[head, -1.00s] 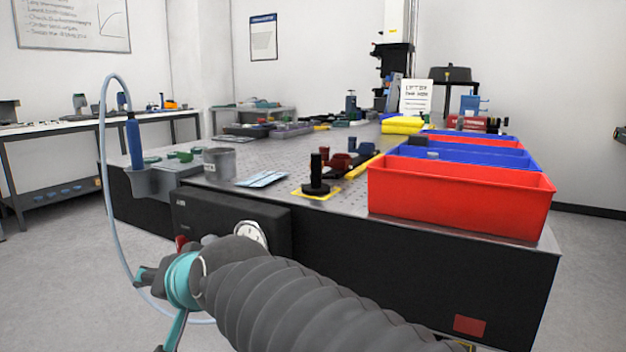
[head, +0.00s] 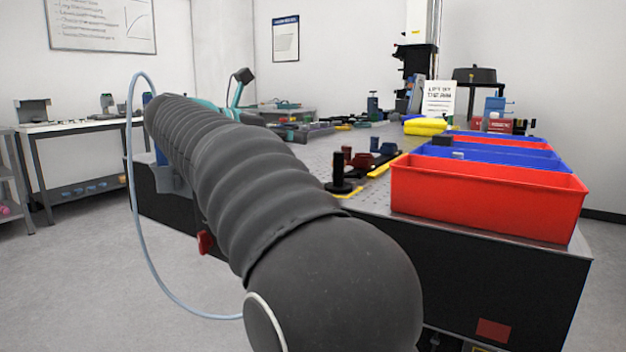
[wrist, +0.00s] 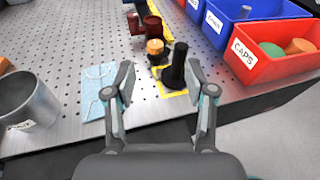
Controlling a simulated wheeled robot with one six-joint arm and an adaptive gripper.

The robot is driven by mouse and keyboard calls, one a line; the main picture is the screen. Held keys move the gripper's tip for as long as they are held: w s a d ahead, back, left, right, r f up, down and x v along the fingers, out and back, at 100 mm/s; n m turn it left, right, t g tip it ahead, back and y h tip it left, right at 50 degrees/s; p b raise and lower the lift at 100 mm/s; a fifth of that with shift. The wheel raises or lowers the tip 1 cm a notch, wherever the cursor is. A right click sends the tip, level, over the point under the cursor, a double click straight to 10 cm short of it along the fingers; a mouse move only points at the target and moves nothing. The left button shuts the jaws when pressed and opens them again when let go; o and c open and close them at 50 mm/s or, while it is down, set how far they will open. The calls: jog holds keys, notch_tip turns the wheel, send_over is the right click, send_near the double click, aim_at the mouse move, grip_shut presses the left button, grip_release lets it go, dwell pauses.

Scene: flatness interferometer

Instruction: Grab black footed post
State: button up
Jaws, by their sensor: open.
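The black footed post (head: 340,171) stands upright near the table's front edge, left of the front red bin, in the head view. In the wrist view the black footed post (wrist: 176,68) stands on a yellow-outlined spot, between the finger directions but nearer the right finger. My gripper (wrist: 160,85) is open and empty, its fingers pointing toward the post and apart from it.
A red bin labelled CAPS (wrist: 265,48) stands close right of the post. A dark red piece (wrist: 153,27) and an orange-topped piece (wrist: 155,46) stand just behind it. The perforated table (wrist: 75,40) has bare areas.

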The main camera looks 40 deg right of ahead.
aim_at(334, 171)
jog(key=f+m+g, duration=0.1)
jog(key=s+f+m+g+y, duration=0.1)
jog(key=f+m+y, duration=0.1)
jog(key=f, duration=0.1)
jog(key=shift+s+a+g, duration=0.25)
jog(key=shift+a+g, duration=0.05)
jog(key=shift+g, duration=0.1)
jog(key=x, duration=1.3)
jog(key=shift+r, duration=0.1)
jog(key=shift+c, duration=0.3)
grip_shut()
